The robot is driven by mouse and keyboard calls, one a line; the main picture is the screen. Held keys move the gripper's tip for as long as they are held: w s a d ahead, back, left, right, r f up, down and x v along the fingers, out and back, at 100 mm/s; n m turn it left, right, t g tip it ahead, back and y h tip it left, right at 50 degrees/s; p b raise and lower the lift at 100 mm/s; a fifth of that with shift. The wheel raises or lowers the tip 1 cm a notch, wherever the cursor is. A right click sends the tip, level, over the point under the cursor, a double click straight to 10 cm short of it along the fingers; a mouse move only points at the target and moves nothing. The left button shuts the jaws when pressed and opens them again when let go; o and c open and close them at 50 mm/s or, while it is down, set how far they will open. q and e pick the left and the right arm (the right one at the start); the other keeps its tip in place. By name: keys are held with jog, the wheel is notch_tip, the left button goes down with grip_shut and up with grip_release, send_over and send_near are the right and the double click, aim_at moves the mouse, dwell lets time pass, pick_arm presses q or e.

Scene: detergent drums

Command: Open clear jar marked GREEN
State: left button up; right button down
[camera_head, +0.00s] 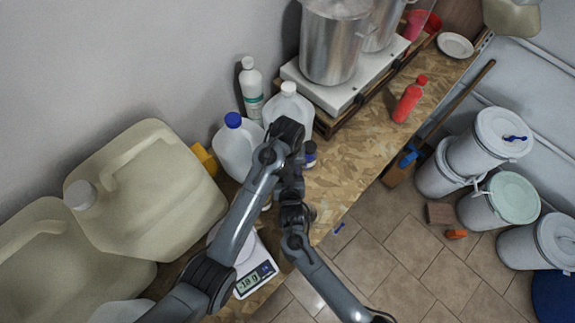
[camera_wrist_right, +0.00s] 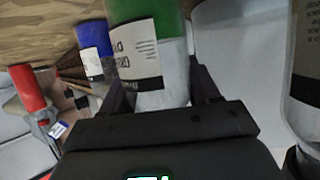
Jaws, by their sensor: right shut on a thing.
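In the right wrist view, a clear jar (camera_wrist_right: 158,68) with green contents and a white label with dark print sits between the fingers of my right gripper (camera_wrist_right: 162,92). The gripper is shut on the jar's side. The jar's lid does not show there. A similar jar with blue contents (camera_wrist_right: 95,48) stands beside it; a blue jar also shows in the head view (camera_head: 310,152), next to my arms. In the head view the green jar is hidden under my arms. My left gripper (camera_head: 287,132) is above that spot, seen from behind, its fingers hidden.
White jugs (camera_head: 236,150) and a green-labelled bottle (camera_head: 251,84) stand by the wall. Large drums (camera_head: 150,190) fill the left. A scale (camera_head: 256,279) reads -18 g. Steel pots (camera_head: 333,45) stand on a white hotplate (camera_head: 350,92).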

pick_arm(q)
jog(key=n, duration=0.3)
jog(key=o, duration=1.2)
jog(key=shift+c, duration=0.2)
